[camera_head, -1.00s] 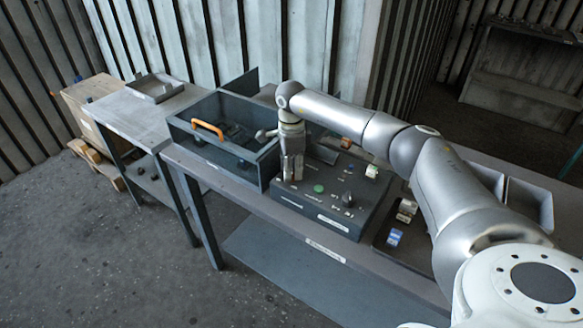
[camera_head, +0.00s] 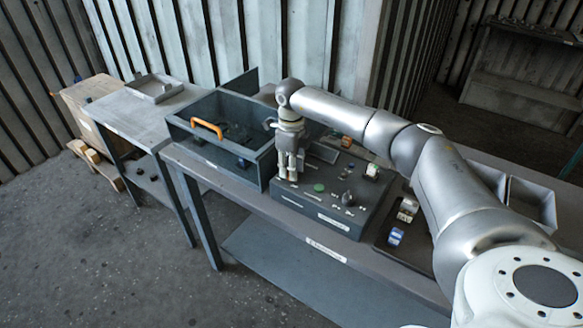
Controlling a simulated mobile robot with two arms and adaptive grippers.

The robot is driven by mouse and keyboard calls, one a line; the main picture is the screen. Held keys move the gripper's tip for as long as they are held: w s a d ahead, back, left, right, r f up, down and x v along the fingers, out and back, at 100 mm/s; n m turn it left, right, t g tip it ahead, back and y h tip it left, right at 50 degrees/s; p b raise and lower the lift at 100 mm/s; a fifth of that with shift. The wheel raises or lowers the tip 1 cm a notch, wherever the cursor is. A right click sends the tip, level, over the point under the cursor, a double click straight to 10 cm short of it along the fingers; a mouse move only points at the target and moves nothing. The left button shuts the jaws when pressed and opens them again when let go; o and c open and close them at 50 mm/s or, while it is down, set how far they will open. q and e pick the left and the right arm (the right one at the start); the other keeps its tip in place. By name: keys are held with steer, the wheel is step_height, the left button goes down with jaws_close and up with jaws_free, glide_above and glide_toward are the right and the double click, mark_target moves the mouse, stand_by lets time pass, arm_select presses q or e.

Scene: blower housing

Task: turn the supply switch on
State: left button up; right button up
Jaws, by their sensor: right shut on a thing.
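The dark control box (camera_head: 335,225) stands on the bench, with a green button (camera_head: 319,188), a black knob (camera_head: 347,198) and small white labels on its sloped top. My right gripper (camera_head: 288,176) points down at the left end of this top. It is shut on a small part there, which looks like the supply switch; the fingers hide most of it, so its position cannot be read. My left gripper is not in view.
A side table with a shallow tray (camera_head: 155,88) is at the left.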

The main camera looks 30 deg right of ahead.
steer(key=m, duration=0.5)
steer(key=shift+r+m, duration=0.1)
steer(key=shift+m, duration=0.2)
steer(key=m, duration=0.5)
steer(key=shift+w+m, duration=0.1)
steer(key=shift+m, duration=0.2)
steer(key=o, duration=1.1)
steer(key=shift+c, duration=0.2)
step_height(320, 180, up, 12)
